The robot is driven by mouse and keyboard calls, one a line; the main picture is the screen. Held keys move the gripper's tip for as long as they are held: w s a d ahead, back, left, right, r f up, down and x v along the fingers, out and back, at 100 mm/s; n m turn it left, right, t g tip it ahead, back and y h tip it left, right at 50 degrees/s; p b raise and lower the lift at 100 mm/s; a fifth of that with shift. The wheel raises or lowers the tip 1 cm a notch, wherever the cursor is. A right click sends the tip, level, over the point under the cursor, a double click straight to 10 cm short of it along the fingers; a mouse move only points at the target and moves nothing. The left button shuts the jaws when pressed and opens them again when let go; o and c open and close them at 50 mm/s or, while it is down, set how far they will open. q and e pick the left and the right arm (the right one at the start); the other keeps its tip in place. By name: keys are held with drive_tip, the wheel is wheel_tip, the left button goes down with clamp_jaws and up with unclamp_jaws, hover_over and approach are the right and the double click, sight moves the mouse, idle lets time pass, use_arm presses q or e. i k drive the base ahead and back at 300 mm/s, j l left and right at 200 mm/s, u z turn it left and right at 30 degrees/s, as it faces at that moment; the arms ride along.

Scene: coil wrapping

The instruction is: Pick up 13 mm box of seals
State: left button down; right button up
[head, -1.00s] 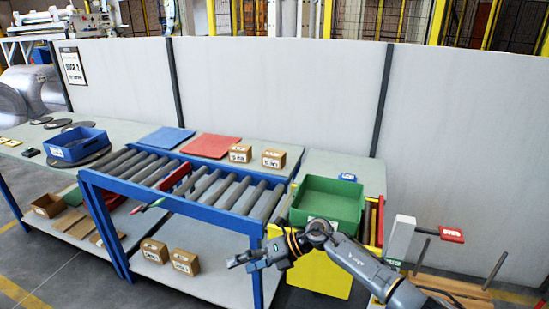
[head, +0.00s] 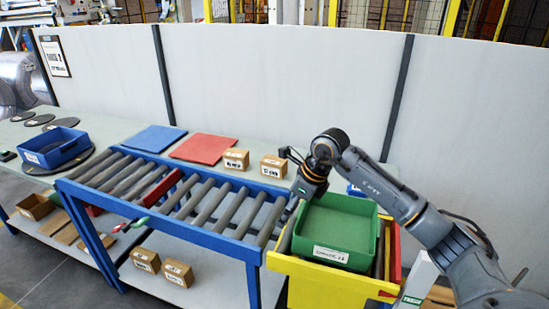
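Two small brown cardboard boxes with white labels stand on the table behind the roller conveyor: a left one (head: 236,159) and a right one (head: 273,167). Two similar boxes, a left one (head: 146,260) and a right one (head: 178,273), sit on the lower shelf. The labels are too small to read, so I cannot tell which box is the 13 mm seals. My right gripper (head: 288,154) is just right of the right tabletop box, its fingers apart and nothing seen between them. My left gripper is not in view.
A green bin (head: 336,228) on a yellow stand is below my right arm. The conveyor (head: 205,205) runs along the table front. A red panel (head: 204,147) and a blue panel (head: 153,138) lie left of the boxes. A blue bin (head: 55,148) is far left. A grey partition (head: 280,95) rises behind.

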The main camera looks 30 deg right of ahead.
sight(270, 166)
drive_tip(key=i+l, duration=1)
drive_tip(key=i, duration=0.15)
